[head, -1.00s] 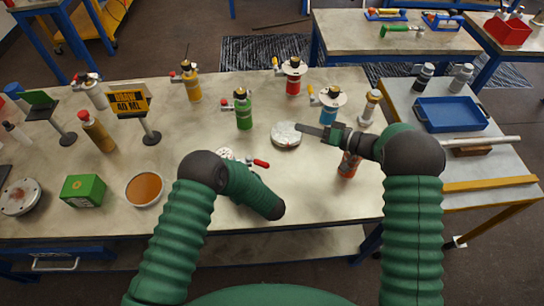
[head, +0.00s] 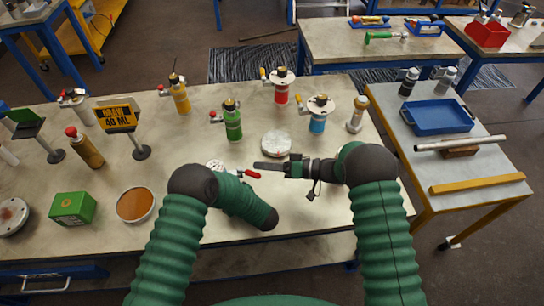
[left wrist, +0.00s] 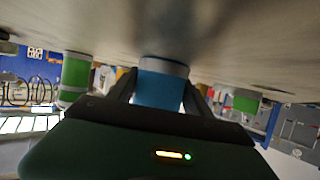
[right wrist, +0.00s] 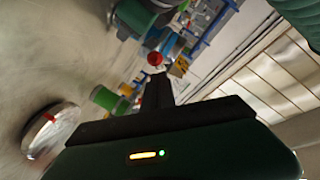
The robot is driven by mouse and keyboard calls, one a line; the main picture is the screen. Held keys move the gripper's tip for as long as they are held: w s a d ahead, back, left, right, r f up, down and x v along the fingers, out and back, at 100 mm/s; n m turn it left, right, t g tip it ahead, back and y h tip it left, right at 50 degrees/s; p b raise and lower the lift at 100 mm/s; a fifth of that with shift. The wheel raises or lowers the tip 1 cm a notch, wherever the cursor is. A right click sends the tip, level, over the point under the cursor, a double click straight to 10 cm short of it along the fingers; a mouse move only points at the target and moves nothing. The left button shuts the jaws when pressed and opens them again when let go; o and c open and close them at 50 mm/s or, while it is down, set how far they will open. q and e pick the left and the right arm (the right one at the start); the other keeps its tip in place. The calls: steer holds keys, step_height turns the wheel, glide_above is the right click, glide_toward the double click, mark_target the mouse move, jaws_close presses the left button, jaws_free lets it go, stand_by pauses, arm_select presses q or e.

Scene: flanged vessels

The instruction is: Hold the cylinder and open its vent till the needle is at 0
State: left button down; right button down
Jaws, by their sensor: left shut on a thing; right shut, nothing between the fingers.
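A blue cylinder (left wrist: 162,85) is between my left gripper's fingers (left wrist: 160,92) in the left wrist view, its end near the bench top. In the head view my left arm hides the cylinder's body. Beside that arm a white round gauge (head: 215,167) and a red vent handle (head: 246,174) show. The needle is too small to read. My right gripper (head: 262,165) is shut and empty, its tips pointing left, close above the red handle. In the right wrist view its shut fingers (right wrist: 160,88) lie below a small red knob (right wrist: 154,58); contact cannot be told.
A round metal disc (head: 276,143) lies behind the right fingertips. Green (head: 232,122), red (head: 282,88) and blue (head: 318,118) vessels stand farther back. A dish of brown liquid (head: 135,204) and a green box (head: 72,208) are at left. A side table (head: 480,170) stands at right.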

mark_target(258, 178)
steer(key=shift+s+f, duration=0.2)
steer(key=shift+f, duration=0.05)
steer(key=shift+s+a+m+t+h, duration=0.2)
steer(key=shift+s+m+t+h, duration=0.3)
steer(key=shift+m+t, duration=0.55)
steer(key=shift+s+a+m+t+h, duration=0.2)
steer(key=shift+s+a+m+t, duration=0.1)
steer(key=shift+s+t, duration=0.3)
steer(key=shift+s+a+m+t+h, duration=0.25)
steer(key=shift+s+t, duration=0.2)
steer(key=shift+s, duration=0.25)
steer(key=shift+s+a, duration=0.4)
steer(key=shift+s, duration=0.05)
